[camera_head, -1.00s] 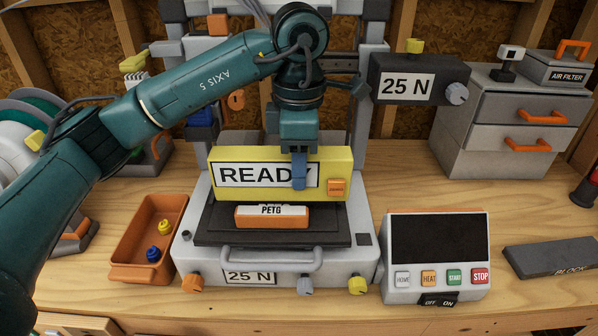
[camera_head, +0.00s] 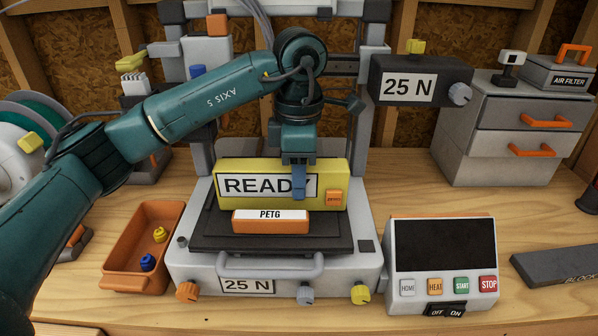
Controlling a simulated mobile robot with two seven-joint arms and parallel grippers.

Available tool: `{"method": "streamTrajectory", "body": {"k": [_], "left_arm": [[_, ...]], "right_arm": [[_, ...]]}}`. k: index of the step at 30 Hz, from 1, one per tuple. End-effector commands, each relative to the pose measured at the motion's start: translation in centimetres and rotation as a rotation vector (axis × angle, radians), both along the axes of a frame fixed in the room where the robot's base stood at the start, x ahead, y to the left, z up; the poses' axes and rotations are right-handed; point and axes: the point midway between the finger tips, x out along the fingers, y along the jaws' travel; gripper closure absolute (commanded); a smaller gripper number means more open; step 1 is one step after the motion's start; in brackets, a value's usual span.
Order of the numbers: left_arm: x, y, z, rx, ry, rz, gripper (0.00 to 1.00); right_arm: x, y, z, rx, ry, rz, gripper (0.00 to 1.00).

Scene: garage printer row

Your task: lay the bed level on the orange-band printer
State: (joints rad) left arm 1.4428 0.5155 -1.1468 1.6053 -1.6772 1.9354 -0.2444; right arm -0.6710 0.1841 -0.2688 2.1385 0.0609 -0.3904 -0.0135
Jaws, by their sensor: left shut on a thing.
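A yellow bed level (camera_head: 226,202) with a READY sign and a small orange button is above or on the dark bed (camera_head: 330,242) of the grey printer (camera_head: 190,261) in the middle. My left gripper (camera_head: 299,186) is shut on the level, pointing down, with one blue finger across its front. The level looks about horizontal; I cannot tell whether it touches the bed. An orange block marked PETG (camera_head: 270,226) is in front of it and hides part of its lower edge. My right gripper is not in view.
An orange tray (camera_head: 128,282) with a yellow and a blue knob stands left of the printer. A control box (camera_head: 400,262) with buttons stands right of it. A dark block (camera_head: 560,266) and a grey drawer cabinet (camera_head: 458,150) are further right. Bare bench lies between them.

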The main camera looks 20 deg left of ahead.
Motion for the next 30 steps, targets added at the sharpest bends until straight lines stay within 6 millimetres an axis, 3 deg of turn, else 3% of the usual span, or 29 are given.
{"method": "streamTrajectory", "body": {"k": [21,22,30], "left_arm": [[0.01,0.00,-0.44,-0.001,-0.001,0.000,0.92],[0.01,0.00,-0.43,-0.001,-0.001,0.000,0.63],[0.00,0.00,-0.39,-0.001,-0.001,0.000,0.41]], "right_arm": [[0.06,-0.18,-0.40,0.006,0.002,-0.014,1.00],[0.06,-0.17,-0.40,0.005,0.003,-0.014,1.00],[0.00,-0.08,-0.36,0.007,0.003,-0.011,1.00]]}}
